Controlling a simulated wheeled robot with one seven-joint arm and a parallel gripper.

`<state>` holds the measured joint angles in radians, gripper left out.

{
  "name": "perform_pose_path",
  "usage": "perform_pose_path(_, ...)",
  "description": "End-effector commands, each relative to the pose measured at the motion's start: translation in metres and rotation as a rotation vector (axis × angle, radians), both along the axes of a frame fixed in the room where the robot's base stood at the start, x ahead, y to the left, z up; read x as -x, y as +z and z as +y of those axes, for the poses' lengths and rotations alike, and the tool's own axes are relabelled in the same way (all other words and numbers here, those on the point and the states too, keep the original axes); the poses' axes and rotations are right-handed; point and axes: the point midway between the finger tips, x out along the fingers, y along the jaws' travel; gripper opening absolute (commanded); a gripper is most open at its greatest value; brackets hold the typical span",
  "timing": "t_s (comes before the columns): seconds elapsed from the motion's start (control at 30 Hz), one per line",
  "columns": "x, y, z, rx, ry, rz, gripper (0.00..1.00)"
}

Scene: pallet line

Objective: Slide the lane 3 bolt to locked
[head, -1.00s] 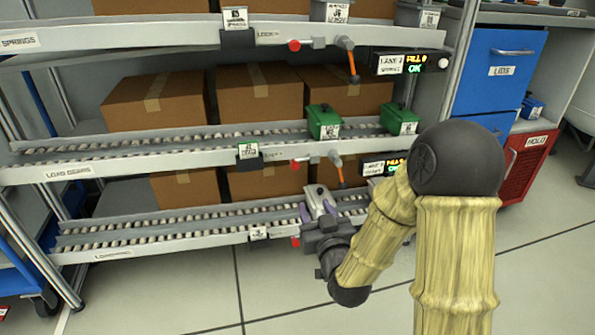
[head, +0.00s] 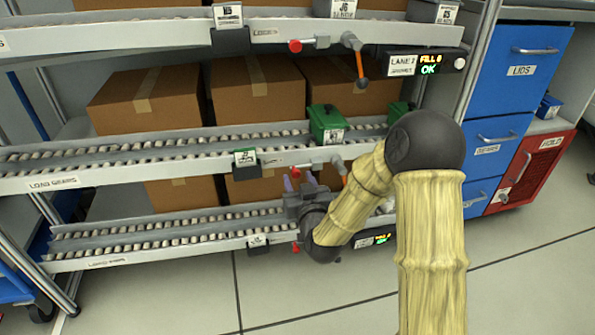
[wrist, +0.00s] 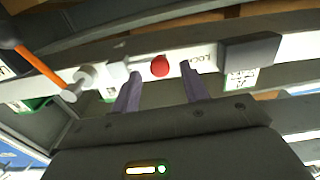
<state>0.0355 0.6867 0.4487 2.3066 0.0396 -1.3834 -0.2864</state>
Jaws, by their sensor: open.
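The middle rail's bolt has a red knob (head: 301,167) at its left end. In the wrist view the same knob (wrist: 160,66) sits between the two fingertips, with no clear contact. My gripper (head: 299,180) is open and empty, just below the middle rail; its fingers also show in the wrist view (wrist: 160,70). The bolt's grey metal barrel (wrist: 115,73) lies left of the knob in the wrist view, which is turned upside down. A LOCK marking (wrist: 201,54), partly hidden by a finger, is on the knob's other side. The lane number is not readable.
An orange lever (wrist: 38,66) hangs beside the bolt. A dark tag holder (head: 242,166) sits on the rail to the left. Another red knob (head: 295,247) is on the lower rail, and one (head: 295,46) above. A green bin (head: 327,122) stands on the middle lane.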

Motion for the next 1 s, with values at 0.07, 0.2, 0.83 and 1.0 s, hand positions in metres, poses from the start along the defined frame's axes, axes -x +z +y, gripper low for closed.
perform_pose_path(0.07, -0.0028, 0.0002, 0.0018, 0.0, 0.0, 0.0, 0.45)
perform_pose_path(0.2, -0.0042, -0.0001, 0.0027, 0.0, -0.001, 0.001, 0.45)
perform_pose_path(0.83, -0.0041, 0.0001, 0.0024, 0.0, 0.001, 0.0, 0.0)
perform_pose_path(1.0, -0.0058, 0.0004, -0.0007, -0.001, 0.012, -0.001, 0.0)
